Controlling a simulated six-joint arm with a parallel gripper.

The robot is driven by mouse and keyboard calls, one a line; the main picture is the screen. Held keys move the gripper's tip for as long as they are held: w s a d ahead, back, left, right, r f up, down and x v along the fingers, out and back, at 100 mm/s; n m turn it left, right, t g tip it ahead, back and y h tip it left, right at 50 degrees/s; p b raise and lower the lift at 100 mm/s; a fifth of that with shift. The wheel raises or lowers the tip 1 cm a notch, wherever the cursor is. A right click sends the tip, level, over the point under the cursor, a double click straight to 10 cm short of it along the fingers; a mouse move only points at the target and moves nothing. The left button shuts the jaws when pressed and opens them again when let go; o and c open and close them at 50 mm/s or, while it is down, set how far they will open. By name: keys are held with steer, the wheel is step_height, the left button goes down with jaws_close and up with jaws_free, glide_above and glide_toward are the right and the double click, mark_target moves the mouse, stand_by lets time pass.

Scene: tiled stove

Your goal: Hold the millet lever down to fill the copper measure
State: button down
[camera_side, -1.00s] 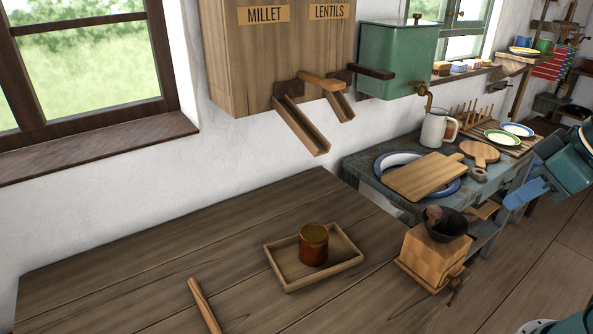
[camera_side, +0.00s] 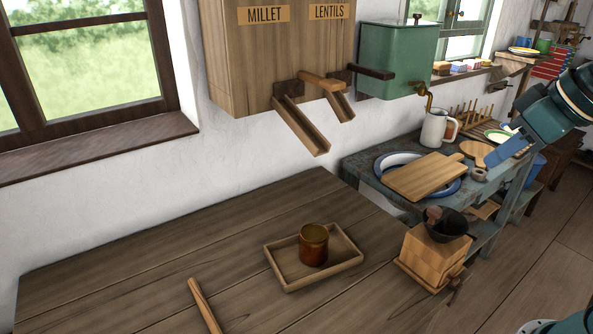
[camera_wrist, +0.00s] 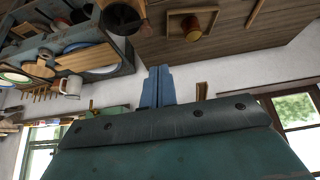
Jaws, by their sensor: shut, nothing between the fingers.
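The bin (camera_side: 225,60) on the wall bears the labels MILLET and LENTILS. A light wooden lever (camera_side: 322,81) sticks out beside the millet chute (camera_side: 302,126), and a dark lever (camera_side: 372,71) beside the lentils chute (camera_side: 342,106). The copper measure (camera_side: 313,246) stands upright in a shallow wooden tray (camera_side: 285,283), below the chutes. It also shows in the wrist view (camera_wrist: 192,30); its inside is hidden. My gripper (camera_side: 503,152) is shut and empty at the right, well apart from lever and measure. Its fingers (camera_wrist: 157,86) are together in the wrist view.
A wooden grinder (camera_side: 433,258) stands at the table's right corner. The green tank (camera_side: 397,62) with a brass tap hangs right of the bin. Below it, a side table carries a cutting board (camera_side: 422,177) and a white jug (camera_side: 433,128). The table's left half is mostly clear.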

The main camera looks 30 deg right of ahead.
steer(key=w+a+r+t, duration=0.1)
steer(key=w+a+r, duration=0.1)
steer(key=w+r, duration=0.6)
steer(key=w+a+r+t, duration=0.1)
steer(key=w+r, duration=0.7)
steer(key=w, duration=0.9)
steer(key=shift+a+r+t, duration=0.25)
steer(key=shift+a+t, duration=0.15)
steer(key=shift+a, duration=0.45)
steer(key=shift+f, duration=0.15)
glide_above(328, 80)
steer(key=s, duration=0.3)
step_height(328, 80, down, 7)
steer(key=shift+r, duration=0.15)
steer(key=shift+w+f, duration=0.1)
steer(key=shift+f, duration=1.95)
